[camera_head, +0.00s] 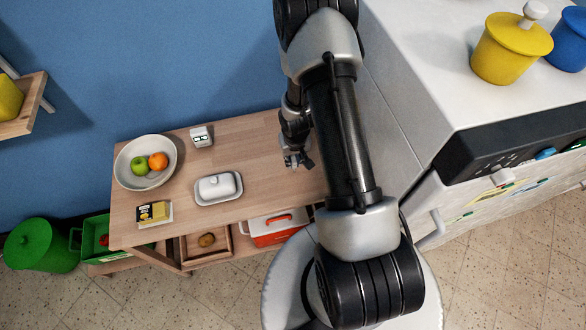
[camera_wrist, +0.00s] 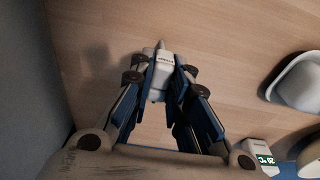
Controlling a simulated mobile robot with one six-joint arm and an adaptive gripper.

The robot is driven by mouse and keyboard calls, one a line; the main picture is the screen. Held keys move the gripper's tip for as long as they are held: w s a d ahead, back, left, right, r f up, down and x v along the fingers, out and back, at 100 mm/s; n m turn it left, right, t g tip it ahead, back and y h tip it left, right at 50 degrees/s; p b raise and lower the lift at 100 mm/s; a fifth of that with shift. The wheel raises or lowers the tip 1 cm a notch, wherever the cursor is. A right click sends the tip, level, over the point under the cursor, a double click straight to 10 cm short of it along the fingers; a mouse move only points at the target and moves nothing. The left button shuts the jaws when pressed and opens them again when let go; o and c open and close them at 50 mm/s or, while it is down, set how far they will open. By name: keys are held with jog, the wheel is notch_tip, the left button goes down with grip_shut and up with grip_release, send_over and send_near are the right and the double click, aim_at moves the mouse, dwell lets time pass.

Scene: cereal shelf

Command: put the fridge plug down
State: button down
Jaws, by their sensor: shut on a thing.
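The fridge plug (camera_wrist: 159,66) is a small whitish piece with a short pin at its far end. In the wrist view it sits between the fingertips of my gripper (camera_wrist: 158,80), which is shut on it. Below it is the wooden tabletop (camera_wrist: 120,25); I cannot tell whether the plug touches it. In the head view my gripper (camera_head: 298,159) is over the right part of the wooden tabletop (camera_head: 255,150), near the wall. The plug cannot be made out there.
The white fridge (camera_head: 420,75) stands close on the right. The tabletop around my gripper is clear.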

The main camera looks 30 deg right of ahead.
aim_at(293, 165)
jog(key=shift+f+b, duration=1.85)
jog(key=shift+f, duration=0.3)
jog(key=shift+f, duration=0.2)
jog(key=c, duration=1.5)
grip_release()
jog(key=shift+c, duration=0.2)
jog(key=shift+r, duration=0.15)
